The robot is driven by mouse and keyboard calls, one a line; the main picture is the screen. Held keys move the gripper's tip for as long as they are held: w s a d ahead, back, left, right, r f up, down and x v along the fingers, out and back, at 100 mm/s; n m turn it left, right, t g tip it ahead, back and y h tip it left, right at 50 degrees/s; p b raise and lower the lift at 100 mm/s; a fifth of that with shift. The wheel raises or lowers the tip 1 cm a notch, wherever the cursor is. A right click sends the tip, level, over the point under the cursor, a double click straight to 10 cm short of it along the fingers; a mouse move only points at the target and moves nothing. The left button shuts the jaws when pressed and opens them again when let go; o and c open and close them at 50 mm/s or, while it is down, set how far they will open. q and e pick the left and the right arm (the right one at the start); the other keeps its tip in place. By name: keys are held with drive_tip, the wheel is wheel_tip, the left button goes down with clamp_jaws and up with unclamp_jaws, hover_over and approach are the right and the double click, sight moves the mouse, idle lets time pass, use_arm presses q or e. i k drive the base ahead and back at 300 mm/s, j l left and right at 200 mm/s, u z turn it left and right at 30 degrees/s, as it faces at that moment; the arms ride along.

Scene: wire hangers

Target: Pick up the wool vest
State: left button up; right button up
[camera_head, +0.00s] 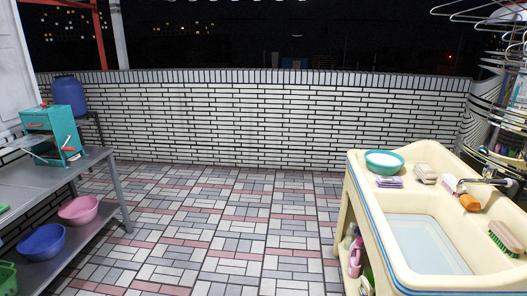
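I see no wool vest in the head view. Neither of my grippers shows in this view. Wire hangers (487,14) hang at the upper right corner, and no garment shows on the visible part of them.
A cream sink (356,197) with a teal basin (384,162) and soaps stands at the right. A grey metal table (112,182) at the left bears a teal machine (52,131), with basins below. The tiled floor (230,225) between is clear, up to a brick wall (260,125).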

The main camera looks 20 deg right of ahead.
sight(383, 182)
drive_tip(key=i+z, duration=0.2)
drive_tip(key=i, duration=0.4)
drive_tip(key=i+z, duration=0.2)
drive_tip(key=i, duration=0.35)
drive_tip(key=i+j+z, duration=0.15)
drive_tip(key=i, duration=0.45)
drive_tip(key=i+z, duration=0.25)
drive_tip(key=z, duration=0.2)
drive_tip(key=i+z, duration=0.2)
drive_tip(key=z, duration=0.25)
drive_tip(key=i+j+z, duration=0.1)
drive_tip(key=i+z, duration=0.15)
drive_tip(key=z, duration=0.2)
drive_tip(key=i+j+z, duration=0.2)
drive_tip(key=z, duration=0.2)
